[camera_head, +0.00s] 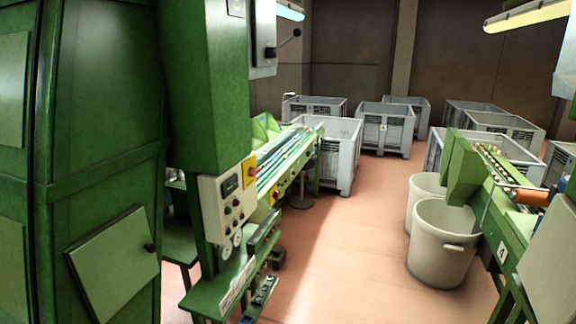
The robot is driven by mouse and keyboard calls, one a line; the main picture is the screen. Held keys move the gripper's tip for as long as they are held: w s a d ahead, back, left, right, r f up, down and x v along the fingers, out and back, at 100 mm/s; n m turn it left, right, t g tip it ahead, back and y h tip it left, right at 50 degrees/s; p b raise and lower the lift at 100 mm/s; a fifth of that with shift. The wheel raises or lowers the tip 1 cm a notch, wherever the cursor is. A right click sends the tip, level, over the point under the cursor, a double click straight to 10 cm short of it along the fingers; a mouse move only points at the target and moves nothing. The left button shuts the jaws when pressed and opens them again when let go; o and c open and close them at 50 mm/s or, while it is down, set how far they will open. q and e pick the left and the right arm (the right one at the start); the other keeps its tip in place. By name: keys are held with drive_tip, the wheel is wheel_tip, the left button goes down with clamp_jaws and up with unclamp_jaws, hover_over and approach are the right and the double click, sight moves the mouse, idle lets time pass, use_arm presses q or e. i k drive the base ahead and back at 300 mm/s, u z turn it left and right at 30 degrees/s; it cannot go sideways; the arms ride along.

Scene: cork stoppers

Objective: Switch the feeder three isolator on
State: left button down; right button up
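A grey box with a dark side lever ending in a ball knob (296,33) is fixed high on the green machine at top centre. Below it, a cream control panel (228,205) carries buttons, knobs and dials. A red and yellow rotary switch (249,171) sits at the panel's upper right corner. No readable label shows which of these is the feeder three isolator, and I cannot tell their on or off positions. Neither of my grippers is in view.
Green cabinets (100,150) fill the left side. Two white bins (441,240) stand beside a green machine marked 4 (502,252) on the right. Grey crates (384,128) stand at the back. The reddish floor (345,255) is clear in the middle.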

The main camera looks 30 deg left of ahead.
sight(252, 172)
drive_tip(key=u, duration=0.45)
drive_tip(key=i, duration=1.25)
drive_tip(key=u, duration=0.75)
